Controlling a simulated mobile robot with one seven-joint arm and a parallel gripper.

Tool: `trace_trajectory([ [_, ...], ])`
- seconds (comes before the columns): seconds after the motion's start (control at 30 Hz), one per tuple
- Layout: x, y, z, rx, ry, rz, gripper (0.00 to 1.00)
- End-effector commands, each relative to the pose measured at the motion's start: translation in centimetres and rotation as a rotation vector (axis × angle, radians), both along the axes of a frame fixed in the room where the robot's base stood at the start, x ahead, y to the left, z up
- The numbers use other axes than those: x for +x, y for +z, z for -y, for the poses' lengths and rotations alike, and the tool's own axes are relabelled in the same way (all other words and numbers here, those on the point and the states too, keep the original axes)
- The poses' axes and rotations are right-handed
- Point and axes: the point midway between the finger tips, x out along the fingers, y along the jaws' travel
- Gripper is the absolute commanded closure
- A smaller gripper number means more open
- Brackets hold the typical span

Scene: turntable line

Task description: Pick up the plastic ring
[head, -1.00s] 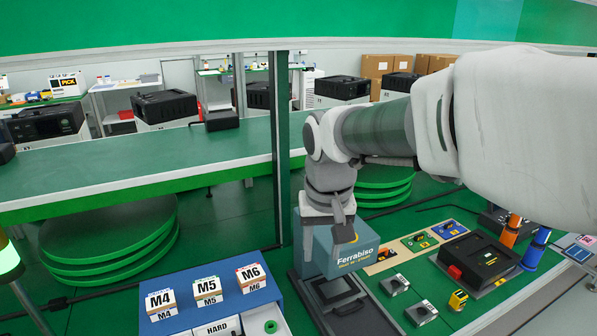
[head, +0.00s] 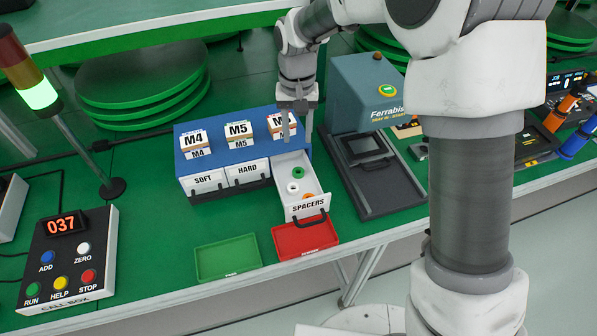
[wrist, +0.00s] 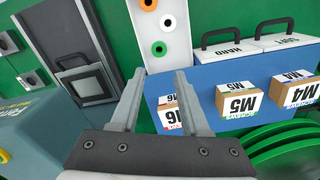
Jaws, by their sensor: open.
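The open white drawer marked SPACERS (head: 307,208) holds small rings: a green ring (head: 298,172), a white ring (head: 292,187) and an orange ring (head: 308,196). The white ring also shows in the wrist view (wrist: 167,22), in the drawer beyond my fingertips. My gripper (head: 298,132) points down above the back of the drawer, near the M6 box (head: 282,125). In the wrist view my gripper (wrist: 160,75) has its two fingers apart with nothing between them. It is clear of the rings.
The blue cabinet (head: 232,155) carries the M4 and M5 boxes and has shut SOFT and HARD drawers. The Ferrabiso machine (head: 365,90) stands close on the right. Green (head: 228,260) and red (head: 305,240) trays lie in front. A call box (head: 66,262) is at left.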

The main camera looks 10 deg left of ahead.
Motion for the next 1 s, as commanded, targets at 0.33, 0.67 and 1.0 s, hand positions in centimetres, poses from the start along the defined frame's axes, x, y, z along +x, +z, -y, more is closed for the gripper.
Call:
trace_trajectory([
  [0.33,0.0,-6.2,0.0,0.000,-0.001,0.000,0.54],
  [0.67,-0.2,-9.5,0.2,0.000,0.000,-0.001,0.54],
  [1.0,-0.2,-11.8,0.2,0.001,-0.001,0.002,0.54],
])
